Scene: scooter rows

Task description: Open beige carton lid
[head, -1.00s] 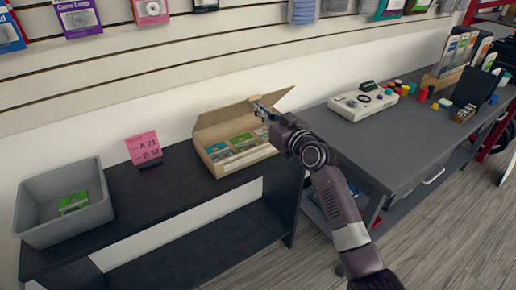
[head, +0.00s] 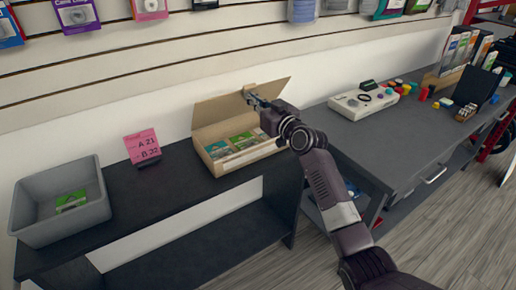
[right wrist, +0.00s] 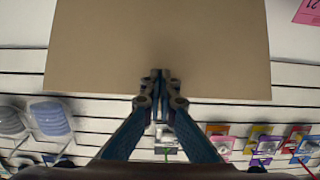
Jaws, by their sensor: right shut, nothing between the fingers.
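The beige carton (head: 218,170) stands on the dark shelf unit against the wall. Its lid (head: 215,108) is raised and leans back toward the wall, and several green and blue packets (head: 240,143) show inside. My right gripper (head: 250,97) is shut and empty at the upper part of the lid, on its front side. In the right wrist view, the shut fingertips (right wrist: 160,74) are at the lid's flat beige face (right wrist: 110,50); I cannot tell whether they touch it. My left gripper is in neither view.
A grey bin (head: 32,229) with a green packet stands at the left, beside a pink sign (head: 142,146). A grey table (head: 390,135) with a white device (head: 350,103) is at the right. Products hang on the slatted wall behind.

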